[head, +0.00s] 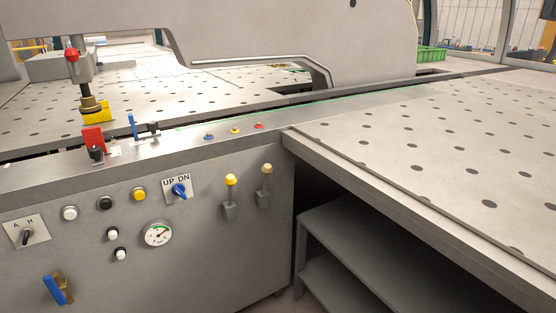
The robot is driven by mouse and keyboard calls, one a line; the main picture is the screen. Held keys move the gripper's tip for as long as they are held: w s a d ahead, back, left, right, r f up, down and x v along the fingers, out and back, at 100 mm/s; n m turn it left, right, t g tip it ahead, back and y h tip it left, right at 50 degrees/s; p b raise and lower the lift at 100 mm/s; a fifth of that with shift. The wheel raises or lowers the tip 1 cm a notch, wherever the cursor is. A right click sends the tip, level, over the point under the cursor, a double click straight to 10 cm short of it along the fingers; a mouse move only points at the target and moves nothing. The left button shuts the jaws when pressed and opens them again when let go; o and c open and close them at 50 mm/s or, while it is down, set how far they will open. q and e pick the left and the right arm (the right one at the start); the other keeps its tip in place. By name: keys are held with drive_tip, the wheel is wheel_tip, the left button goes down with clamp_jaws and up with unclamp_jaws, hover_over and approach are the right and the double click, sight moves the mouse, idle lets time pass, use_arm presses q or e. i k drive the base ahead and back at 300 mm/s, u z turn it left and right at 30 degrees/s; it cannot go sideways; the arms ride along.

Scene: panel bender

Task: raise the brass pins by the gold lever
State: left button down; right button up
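Two short levers stand side by side in grey brackets on the front panel. The left lever (230,181) has a bright yellow knob. The right lever (267,169) has a duller, tan-gold knob and looks the closer match to gold. Both point upward. I cannot make out any raised brass pins on the perforated table (455,120). A brass-coloured collar (90,104) sits at the foot of the red-knobbed post at the left. Neither of my grippers is in view.
The panel (210,245) also carries an UP/DN switch (180,191), a gauge (158,233), several buttons and a blue-and-brown handle (57,289). Grey shelves (345,240) stand under the right table. The space before the levers looks clear.

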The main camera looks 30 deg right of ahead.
sight(266, 169)
drive_tip(key=z, duration=1.5)
drive_tip(key=i, duration=0.5)
drive_tip(key=u, duration=0.05)
